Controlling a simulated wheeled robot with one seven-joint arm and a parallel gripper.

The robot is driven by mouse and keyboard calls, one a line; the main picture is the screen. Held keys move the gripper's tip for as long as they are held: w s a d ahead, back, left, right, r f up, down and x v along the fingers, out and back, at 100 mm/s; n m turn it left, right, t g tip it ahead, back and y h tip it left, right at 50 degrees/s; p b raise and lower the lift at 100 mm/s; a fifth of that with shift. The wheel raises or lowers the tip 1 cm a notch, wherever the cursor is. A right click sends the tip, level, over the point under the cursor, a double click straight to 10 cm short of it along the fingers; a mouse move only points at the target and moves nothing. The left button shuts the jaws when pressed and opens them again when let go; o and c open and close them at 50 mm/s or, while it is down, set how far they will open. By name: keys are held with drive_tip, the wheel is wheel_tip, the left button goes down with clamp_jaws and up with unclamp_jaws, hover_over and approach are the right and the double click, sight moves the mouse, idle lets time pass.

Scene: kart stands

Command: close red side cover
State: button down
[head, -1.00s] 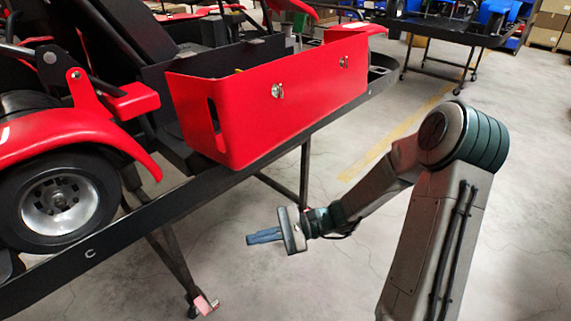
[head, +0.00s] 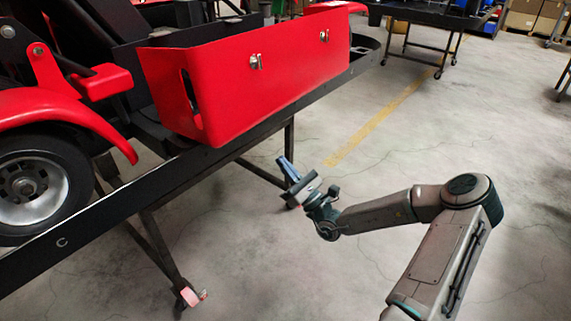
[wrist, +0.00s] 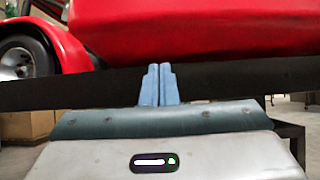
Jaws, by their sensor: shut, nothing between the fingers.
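The red side cover (head: 240,85) is a large curved panel on the side of the kart, with two silver latches (head: 255,61) on its face and a slot at its left end. It looks upright, standing on the black stand. In the wrist view the red cover (wrist: 200,28) fills the top, beyond the stand's dark rail. My gripper (head: 284,162) is in front of and below the cover, apart from it in the head view. Its blue fingers (wrist: 159,84) are together and empty, pointing toward the stand rail and cover. Whether the cover's latches are fastened cannot be told.
The black stand rail (head: 120,201) runs diagonally below the cover, on legs with casters. The kart's front wheel (head: 35,190) and red fender (head: 60,112) are at the left. Open concrete floor lies to the right. Another stand (head: 430,17) and cardboard boxes (head: 530,15) are farther back.

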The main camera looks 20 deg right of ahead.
drive_tip(key=w+a+r, duration=0.3)
drive_tip(key=w+r, duration=0.1)
drive_tip(key=r, duration=0.4)
drive_tip(key=shift+w+a, duration=0.3)
drive_tip(key=shift+w, duration=0.1)
drive_tip(key=shift+r, duration=0.1)
